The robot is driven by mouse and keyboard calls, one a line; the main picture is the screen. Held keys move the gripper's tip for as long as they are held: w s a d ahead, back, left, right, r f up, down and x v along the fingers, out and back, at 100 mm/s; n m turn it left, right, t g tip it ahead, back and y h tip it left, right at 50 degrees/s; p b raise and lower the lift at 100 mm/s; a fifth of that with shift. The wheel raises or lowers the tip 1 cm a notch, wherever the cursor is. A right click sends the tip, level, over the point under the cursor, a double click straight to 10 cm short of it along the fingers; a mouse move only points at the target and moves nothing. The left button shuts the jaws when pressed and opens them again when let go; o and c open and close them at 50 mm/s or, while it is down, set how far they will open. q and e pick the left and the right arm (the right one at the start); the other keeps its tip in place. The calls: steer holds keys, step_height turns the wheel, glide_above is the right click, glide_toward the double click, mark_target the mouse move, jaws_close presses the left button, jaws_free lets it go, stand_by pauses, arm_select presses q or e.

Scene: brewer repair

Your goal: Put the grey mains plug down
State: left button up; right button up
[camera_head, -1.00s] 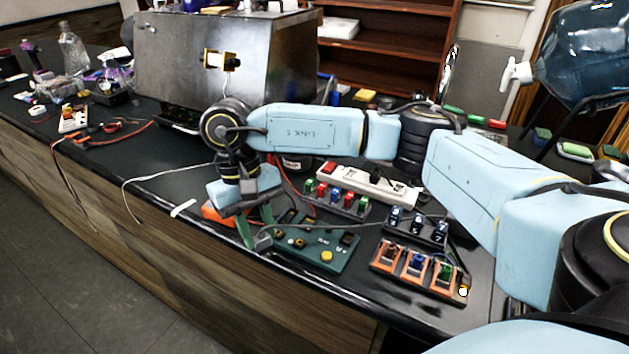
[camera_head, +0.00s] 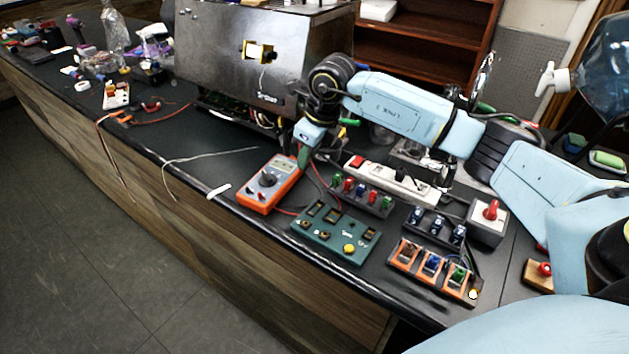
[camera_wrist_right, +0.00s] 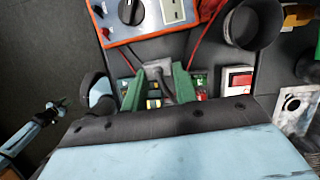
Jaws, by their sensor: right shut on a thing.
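My right gripper (camera_head: 304,157) points down just behind the orange multimeter, in front of the steel brewer (camera_head: 265,60). In the right wrist view its green fingers (camera_wrist_right: 159,90) are shut on a grey piece (camera_wrist_right: 157,70), which looks like the grey mains plug. In the head view I cannot make out the plug at the gripper.
The orange multimeter (camera_head: 269,183) lies near the front edge. A white power strip (camera_head: 392,177), a fuse rack (camera_head: 362,195), a green board (camera_head: 335,233) and an orange-holder rack (camera_head: 433,268) crowd the right. A pale cable (camera_head: 205,156) crosses the clearer counter at left.

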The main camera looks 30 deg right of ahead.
steer(key=d+f+m, duration=0.1)
steer(key=f+m, duration=0.1)
steer(key=f, duration=0.1)
steer(key=w+d+f+m+h+p, duration=0.1)
steer(key=f, duration=0.2)
steer(key=d+f+m, duration=0.1)
steer(key=f+m, duration=0.1)
steer(key=shift+w+f+m+h, duration=0.15)
steer(key=shift+f+m+h, duration=0.15)
steer(key=shift+f, duration=0.1)
steer(key=shift+f, duration=0.2)
steer(key=o, duration=1)
steer(key=shift+d, duration=0.1)
steer(key=shift+c, duration=0.2)
